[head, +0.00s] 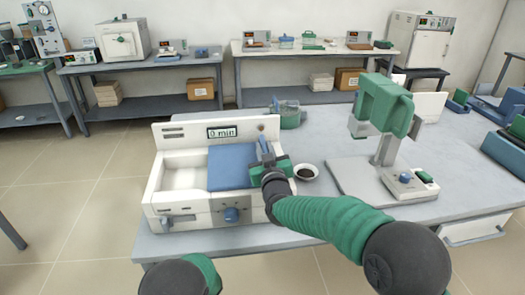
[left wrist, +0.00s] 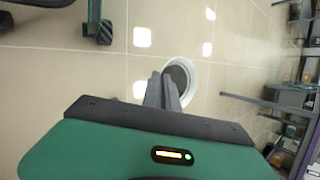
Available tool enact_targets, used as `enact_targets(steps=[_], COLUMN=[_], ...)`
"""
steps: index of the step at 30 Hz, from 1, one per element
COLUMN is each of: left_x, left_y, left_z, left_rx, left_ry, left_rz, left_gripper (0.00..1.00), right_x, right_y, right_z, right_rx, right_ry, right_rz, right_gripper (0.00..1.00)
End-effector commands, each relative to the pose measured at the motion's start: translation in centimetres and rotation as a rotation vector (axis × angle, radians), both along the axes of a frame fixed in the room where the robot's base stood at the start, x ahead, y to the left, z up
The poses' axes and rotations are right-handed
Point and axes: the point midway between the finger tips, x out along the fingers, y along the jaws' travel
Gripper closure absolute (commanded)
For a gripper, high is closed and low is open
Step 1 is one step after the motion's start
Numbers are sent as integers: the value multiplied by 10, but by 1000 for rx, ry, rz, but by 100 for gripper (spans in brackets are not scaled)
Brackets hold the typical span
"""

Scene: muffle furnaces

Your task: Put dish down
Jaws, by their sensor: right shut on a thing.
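A small white dish (head: 306,173) with dark contents shows just right of the white bench device, on or over the grey table. My right gripper (head: 265,146) is over the right part of that device, by the edge of its blue panel (head: 230,168), left of the dish. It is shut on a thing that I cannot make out. In the head view the dish appears beside the gripper, not between its fingertips. My left gripper (left wrist: 162,88) shows in the left wrist view above the floor, with its fingers close together and nothing seen between them.
The white device (head: 180,210) has a "0 min" display and a blue knob. A green-and-white stand (head: 385,165) is right of the dish. A clear container (head: 289,117) stands behind. In the left wrist view, a white ring with a dark centre (left wrist: 190,70) lies beyond my fingers.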

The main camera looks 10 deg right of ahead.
Motion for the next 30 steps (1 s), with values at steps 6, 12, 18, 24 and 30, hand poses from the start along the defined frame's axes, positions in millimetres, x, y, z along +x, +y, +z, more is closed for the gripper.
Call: enact_targets(steps=[6, 12, 18, 24, 30], left_x=[0, 0, 1, 11, 21], left_y=[0, 0, 5, 60, 139], left_z=[-1, -1, -2, -15, -35], left_rx=[0, 0, 0, 3, 4], left_ry=[0, 0, 0, 5, 8], left_rz=[0, 0, -15, -211, -479], left_gripper=[100, 100, 100, 100, 100], right_x=[0, 0, 0, 0, 0], right_y=[-5, -5, -5, -5, -5], right_z=[-3, -3, -3, -3, -3], right_rx=[-2, -2, -2, -2, -2], right_ry=[6, 6, 6, 6, 6], right_rz=[-2, -2, -2, -2, -2], right_gripper=[100, 100, 100, 100, 100])
